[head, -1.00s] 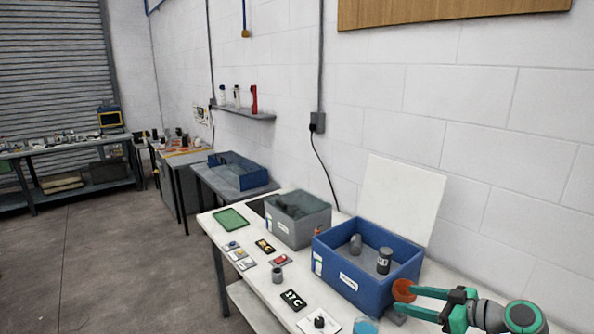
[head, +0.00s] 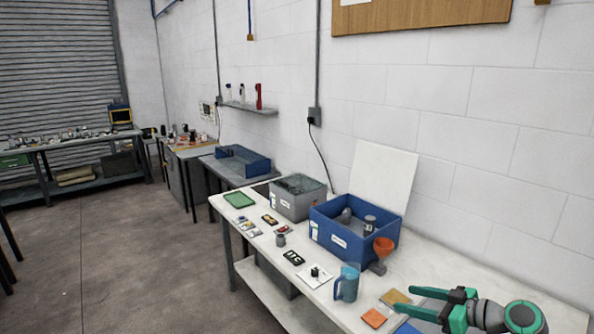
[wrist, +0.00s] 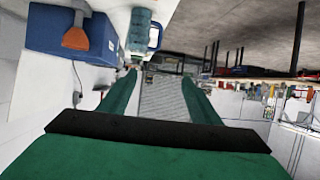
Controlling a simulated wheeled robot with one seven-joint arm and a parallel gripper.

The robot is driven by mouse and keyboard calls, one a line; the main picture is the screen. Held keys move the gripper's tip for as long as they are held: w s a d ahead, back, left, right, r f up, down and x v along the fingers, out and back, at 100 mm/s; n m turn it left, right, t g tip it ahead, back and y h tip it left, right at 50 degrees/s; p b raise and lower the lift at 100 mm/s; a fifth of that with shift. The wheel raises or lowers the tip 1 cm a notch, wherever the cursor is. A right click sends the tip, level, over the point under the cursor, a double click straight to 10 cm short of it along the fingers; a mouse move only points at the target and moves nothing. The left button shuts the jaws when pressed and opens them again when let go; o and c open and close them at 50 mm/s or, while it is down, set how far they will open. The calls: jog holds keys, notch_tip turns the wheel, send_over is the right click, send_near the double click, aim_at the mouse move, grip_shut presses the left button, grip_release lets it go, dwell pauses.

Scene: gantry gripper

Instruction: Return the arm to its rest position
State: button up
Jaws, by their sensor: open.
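My gripper (head: 432,304) is at the lower right of the head view, with its green fingers spread and nothing between them. It is in front of the table's right part, and the fingers point left. In the wrist view the two green fingers (wrist: 160,92) stand apart with an empty gap.
A blue bin (head: 337,239) with grey cylinders and a grey bin (head: 292,205) stand on the white table (head: 440,262). Orange (head: 374,318) and tan (head: 396,298) squares lie near my gripper. Small cards and parts lie along the front edge. Open floor (head: 110,260) is at left.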

jog(key=w+a+f+m+t+h, duration=0.1)
jog(key=a+f+m+t+h, duration=0.3)
jog(key=a+f, duration=1.25)
jog(key=s+a+f+m+h, duration=0.2)
jog(key=s+a+f+m, duration=0.4)
jog(key=s+a+f, duration=0.7)
jog(key=s+a+f+m+h, duration=0.15)
jog(key=s+h, duration=0.25)
jog(key=s, duration=1.8)
jog(key=s+r+n+t, duration=0.1)
jog(key=s+r+n, duration=0.1)
jog(key=s+r, duration=1.3)
jog(key=shift+s+n+t+y, duration=0.3)
jog(key=shift+s+n+t, duration=0.05)
jog(key=shift+t, duration=0.05)
jog(key=shift+c, duration=0.3)
